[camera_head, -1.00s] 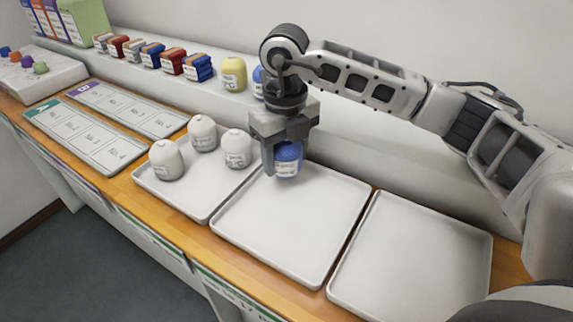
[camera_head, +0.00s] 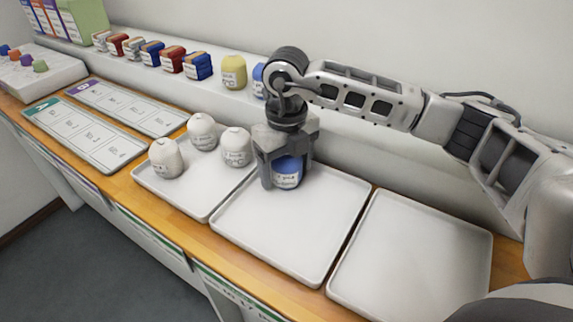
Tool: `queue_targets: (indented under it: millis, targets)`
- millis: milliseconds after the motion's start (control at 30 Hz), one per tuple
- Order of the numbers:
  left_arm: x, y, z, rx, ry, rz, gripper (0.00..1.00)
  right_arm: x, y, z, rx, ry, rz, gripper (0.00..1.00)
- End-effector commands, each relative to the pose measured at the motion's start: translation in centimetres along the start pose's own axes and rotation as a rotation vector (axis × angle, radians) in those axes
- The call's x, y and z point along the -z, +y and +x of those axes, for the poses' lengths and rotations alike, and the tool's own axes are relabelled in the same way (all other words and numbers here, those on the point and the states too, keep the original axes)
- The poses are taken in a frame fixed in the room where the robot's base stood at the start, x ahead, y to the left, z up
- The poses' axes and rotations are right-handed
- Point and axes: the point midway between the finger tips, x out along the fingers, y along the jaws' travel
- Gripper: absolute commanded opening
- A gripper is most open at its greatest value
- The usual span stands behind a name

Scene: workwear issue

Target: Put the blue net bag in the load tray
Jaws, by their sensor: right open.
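The blue net bag (camera_head: 288,173), with a white label, is upright at the back left corner of the middle white tray (camera_head: 290,240) and looks to rest on its floor. My right gripper (camera_head: 285,170) is over it, pointing down, with its jaws open and the fingers still around the bag. The gripper hides the bag's top and part of its sides. No marking shows which of the trays is the load tray. My left gripper is not in view.
The left tray (camera_head: 190,196) holds three white bags (camera_head: 166,158). The right tray (camera_head: 415,260) is empty. A yellow bag (camera_head: 233,72) and another blue item (camera_head: 259,80) stand on the back ledge beside several folded bundles. Label boards (camera_head: 85,135) lie at left.

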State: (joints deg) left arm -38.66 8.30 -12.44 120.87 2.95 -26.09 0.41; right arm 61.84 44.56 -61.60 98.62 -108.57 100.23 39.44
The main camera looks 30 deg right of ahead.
Motion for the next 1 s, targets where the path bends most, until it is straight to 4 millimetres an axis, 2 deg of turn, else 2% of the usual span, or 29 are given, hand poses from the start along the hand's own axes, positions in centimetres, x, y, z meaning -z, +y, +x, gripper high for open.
queue_targets:
  millis: [167,500,600,800,1000]
  targets:
    - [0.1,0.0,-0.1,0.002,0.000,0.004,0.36,-0.1,0.0,-1.8,0.000,-0.004,0.000,0.77]
    - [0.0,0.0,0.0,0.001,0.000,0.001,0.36,-0.1,0.0,-9.0,0.000,-0.005,0.000,0.77]
    - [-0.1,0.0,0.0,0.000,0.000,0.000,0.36,-0.1,0.0,-10.5,0.000,-0.002,0.000,0.77]
    - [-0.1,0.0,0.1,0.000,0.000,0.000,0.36,0.0,0.0,-12.2,-0.001,0.000,-0.001,0.77]
    - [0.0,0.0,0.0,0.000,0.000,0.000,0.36,0.0,0.0,-12.3,-0.001,0.000,0.000,0.77]
